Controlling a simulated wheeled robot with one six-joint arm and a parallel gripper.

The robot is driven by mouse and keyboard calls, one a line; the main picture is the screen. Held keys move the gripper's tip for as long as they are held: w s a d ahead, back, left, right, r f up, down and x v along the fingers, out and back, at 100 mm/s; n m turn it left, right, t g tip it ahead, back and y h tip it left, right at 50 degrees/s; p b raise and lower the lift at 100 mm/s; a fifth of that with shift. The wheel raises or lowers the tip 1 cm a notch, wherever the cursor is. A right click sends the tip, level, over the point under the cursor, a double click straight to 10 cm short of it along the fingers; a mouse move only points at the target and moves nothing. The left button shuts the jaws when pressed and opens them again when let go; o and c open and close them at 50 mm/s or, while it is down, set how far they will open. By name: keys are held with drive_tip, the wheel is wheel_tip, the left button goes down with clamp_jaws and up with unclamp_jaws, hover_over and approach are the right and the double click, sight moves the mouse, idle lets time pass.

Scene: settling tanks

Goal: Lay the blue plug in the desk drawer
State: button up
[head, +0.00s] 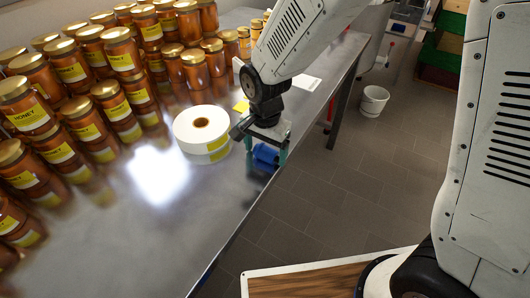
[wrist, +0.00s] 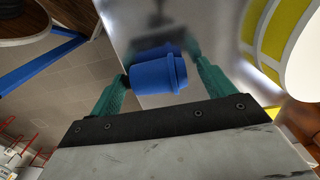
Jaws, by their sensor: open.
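The blue plug (head: 265,157) is at the near right edge of the steel table, just right of a label roll. In the wrist view the plug (wrist: 157,76) is a stubby blue cylinder with a wider rim. My gripper (head: 266,150) is over it, with its green fingers apart. In the wrist view my gripper (wrist: 160,80) has one finger on each side of the plug; I cannot tell whether either touches it. A dark reflection of the plug shows on the metal behind it. I cannot make out a desk drawer in either view.
The white label roll (head: 201,130) stands close left of my gripper. Many honey jars (head: 110,90) crowd the table's left and back. The steel table (head: 130,245) is bare in front. A white bucket (head: 373,100) stands on the open tiled floor (head: 330,180).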

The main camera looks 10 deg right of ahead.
drive_tip(key=c, duration=1.2)
drive_tip(key=shift+r, duration=0.1)
